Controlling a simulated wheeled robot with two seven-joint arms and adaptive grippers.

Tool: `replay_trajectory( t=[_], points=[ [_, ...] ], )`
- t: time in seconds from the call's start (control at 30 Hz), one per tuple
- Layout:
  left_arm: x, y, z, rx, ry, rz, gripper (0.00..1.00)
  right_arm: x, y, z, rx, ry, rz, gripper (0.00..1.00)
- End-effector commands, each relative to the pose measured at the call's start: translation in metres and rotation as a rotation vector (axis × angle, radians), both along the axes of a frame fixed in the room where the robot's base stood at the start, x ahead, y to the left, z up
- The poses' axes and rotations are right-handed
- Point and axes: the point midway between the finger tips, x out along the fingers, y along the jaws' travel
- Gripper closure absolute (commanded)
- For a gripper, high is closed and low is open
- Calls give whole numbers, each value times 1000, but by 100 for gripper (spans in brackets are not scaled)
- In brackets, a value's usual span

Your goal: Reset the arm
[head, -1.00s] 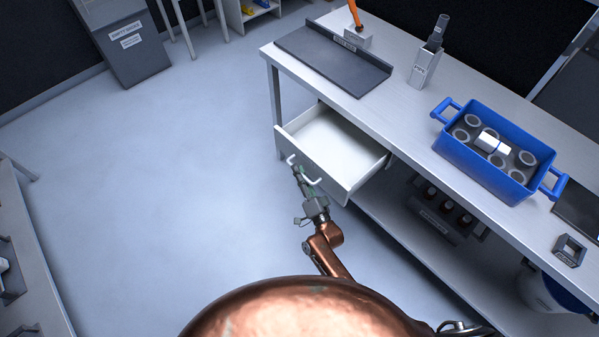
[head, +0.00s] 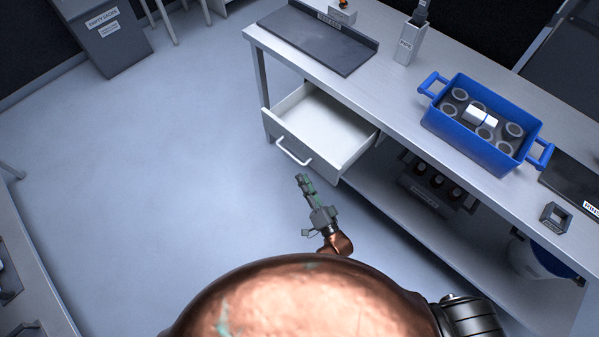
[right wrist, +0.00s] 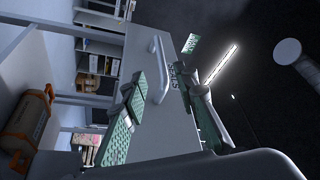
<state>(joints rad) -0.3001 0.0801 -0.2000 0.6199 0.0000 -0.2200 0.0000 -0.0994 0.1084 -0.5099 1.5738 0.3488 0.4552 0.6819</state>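The drawer (head: 322,133) under the workbench stands pulled out, with its white inside empty. Its pale bar handle (head: 293,152) is on the grey front and shows in the right wrist view too (right wrist: 156,66). My right gripper (head: 303,182) is below the handle in the head view, apart from it, on the floor side of the drawer. In the right wrist view its two green-padded fingers (right wrist: 162,88) are spread, with nothing between them. The handle lies beyond the fingertips. My left gripper is not in view.
The workbench (head: 385,98) carries a dark tray (head: 318,42), a grey holder (head: 408,47) and a blue crate (head: 484,122) with several round items. A bottle rack (head: 428,188) stands on the lower shelf. A grey bin (head: 105,38) stands far left. The floor left of the drawer is clear.

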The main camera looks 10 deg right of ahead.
Motion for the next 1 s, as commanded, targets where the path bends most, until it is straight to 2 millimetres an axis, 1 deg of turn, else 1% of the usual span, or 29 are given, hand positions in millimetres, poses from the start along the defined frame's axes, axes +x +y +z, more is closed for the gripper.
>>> replay_trajectory(
  t=[0.1,0.57,0.67,0.73,0.77,0.83,0.87,0.9,0.97,1.0],
  points=[
    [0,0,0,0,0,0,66,-3,-1,-1,0,0,1,73],
    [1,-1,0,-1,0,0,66,-3,-1,-1,1,0,0,73],
    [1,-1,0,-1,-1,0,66,-4,-2,-5,-9,8,-1,73],
    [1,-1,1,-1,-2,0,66,-6,-5,-20,-42,33,-5,73],
    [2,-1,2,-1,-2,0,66,-7,-8,-30,-65,52,-8,73],
    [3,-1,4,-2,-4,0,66,-14,-16,-63,-140,109,-14,73],
    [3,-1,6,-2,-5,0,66,-18,-21,-80,-181,137,-16,73],
    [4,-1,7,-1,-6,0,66,-25,-28,-105,-238,183,-19,73],
    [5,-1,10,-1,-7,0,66,-40,-41,-145,-329,254,-17,73],
    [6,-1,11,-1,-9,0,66,-51,-50,-171,-389,304,-14,73]
  ],
)
